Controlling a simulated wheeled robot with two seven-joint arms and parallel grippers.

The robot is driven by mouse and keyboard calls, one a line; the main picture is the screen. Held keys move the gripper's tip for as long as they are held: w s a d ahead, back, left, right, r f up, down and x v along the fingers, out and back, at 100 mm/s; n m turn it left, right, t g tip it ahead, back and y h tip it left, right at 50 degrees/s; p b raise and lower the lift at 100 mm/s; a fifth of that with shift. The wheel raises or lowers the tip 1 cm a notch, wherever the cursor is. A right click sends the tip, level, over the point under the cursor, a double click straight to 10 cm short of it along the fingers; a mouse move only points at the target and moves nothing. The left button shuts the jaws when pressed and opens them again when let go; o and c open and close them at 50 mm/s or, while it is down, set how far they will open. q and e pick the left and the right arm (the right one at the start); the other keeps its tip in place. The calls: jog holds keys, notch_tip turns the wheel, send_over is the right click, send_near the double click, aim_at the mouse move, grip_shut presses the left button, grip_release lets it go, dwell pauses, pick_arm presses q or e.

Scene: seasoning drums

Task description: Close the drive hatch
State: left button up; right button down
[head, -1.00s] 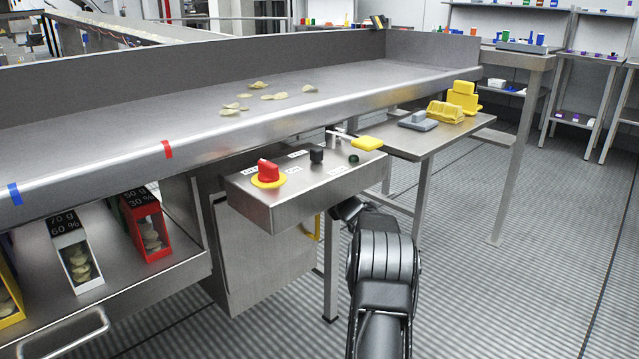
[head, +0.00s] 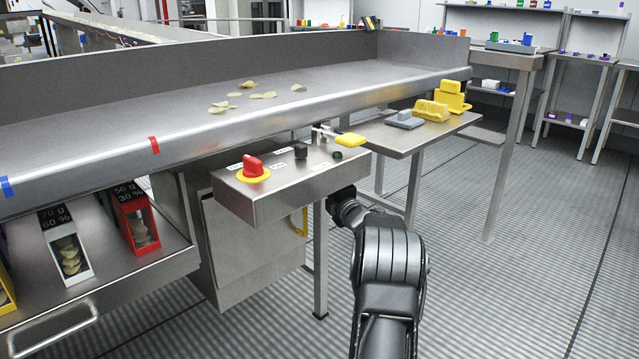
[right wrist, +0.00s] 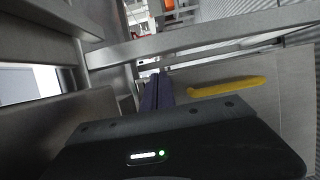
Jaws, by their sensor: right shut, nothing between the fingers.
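The drive hatch (head: 250,250) is a grey metal panel below the control box in the head view. Its yellow handle (head: 304,222) is near the panel's right edge. I cannot tell clearly how far the hatch stands from its frame. In the right wrist view the yellow handle (right wrist: 227,88) lies across a grey panel (right wrist: 285,100), right of my right gripper (right wrist: 157,80). That gripper is shut and empty, with its dark fingers beside the handle and apart from it. My left gripper is out of view.
The control box (head: 290,190) with a red knob (head: 254,167) juts out above the hatch. A metal leg (head: 320,260) stands right of the hatch. A side table (head: 400,140) holds yellow and grey pieces. The floor at right is clear.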

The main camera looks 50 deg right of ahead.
jog(key=s+p, duration=0.1)
jog(key=s, duration=0.6)
jog(key=shift+a, duration=0.35)
